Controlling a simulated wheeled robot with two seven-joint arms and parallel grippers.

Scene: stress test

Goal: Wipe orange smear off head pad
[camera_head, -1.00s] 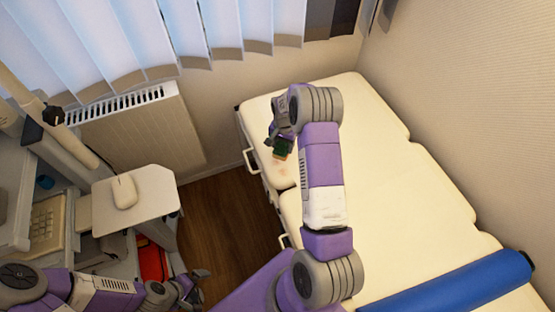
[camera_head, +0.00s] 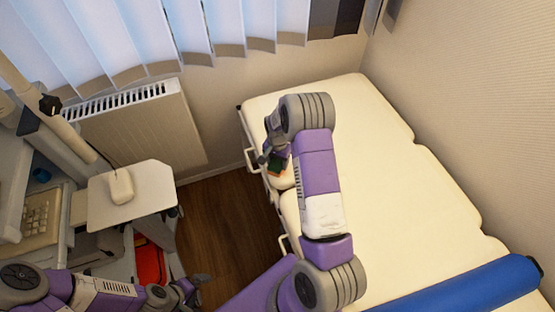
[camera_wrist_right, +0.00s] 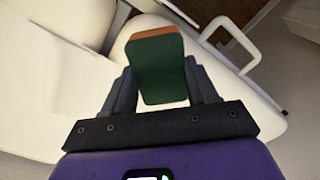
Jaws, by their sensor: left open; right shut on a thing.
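The cream head pad (camera_head: 345,98) is the far end of the couch, below the blinds. My right gripper (camera_head: 272,150) is at the pad's left side, shut on a green block with an orange-brown layer (camera_head: 278,166). In the right wrist view the block (camera_wrist_right: 157,72) sits between the two dark fingers, over pale padding; whether it touches the pad I cannot tell. I cannot make out the orange smear; my right arm and the block hide part of the pad. My left gripper (camera_head: 190,290) is open and empty at the lower left, off the couch.
A blue roll (camera_head: 460,288) lies across the couch's near end. A metal side handle (camera_head: 252,160) sticks out beside the pad. A cart with a white tray (camera_head: 130,198) and a mouse (camera_head: 121,186) stands at the left. A radiator (camera_head: 140,125) is behind it.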

